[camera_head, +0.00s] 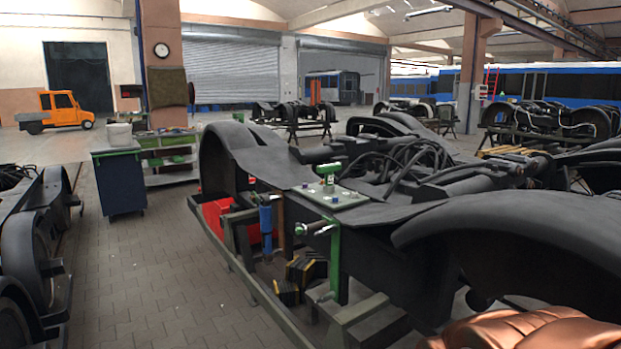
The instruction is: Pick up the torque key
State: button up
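I cannot tell for certain which object is the torque key. A small green tool with a pale metal top (328,178) stands upright on a flat grey plate (345,197) on the near bogie (300,177). Below the plate's front edge, a green upright piece (335,262) carries a shiny metal bar (315,228) that points left. A blue cylindrical piece (265,220) hangs to its left. My gripper is not in view, so its state is hidden.
A brown-orange leathery shape (530,330) fills the lower right corner. A dark blue cabinet (121,182) and a green shelf unit (167,158) stand left of centre. Another bogie (40,240) lines the left edge. The paved aisle (150,270) between is clear.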

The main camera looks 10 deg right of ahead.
aim_at(329, 186)
jog(key=u, duration=0.7)
jog(key=i, duration=3.1)
jog(key=z, duration=1.1)
jog(key=i, duration=0.2)
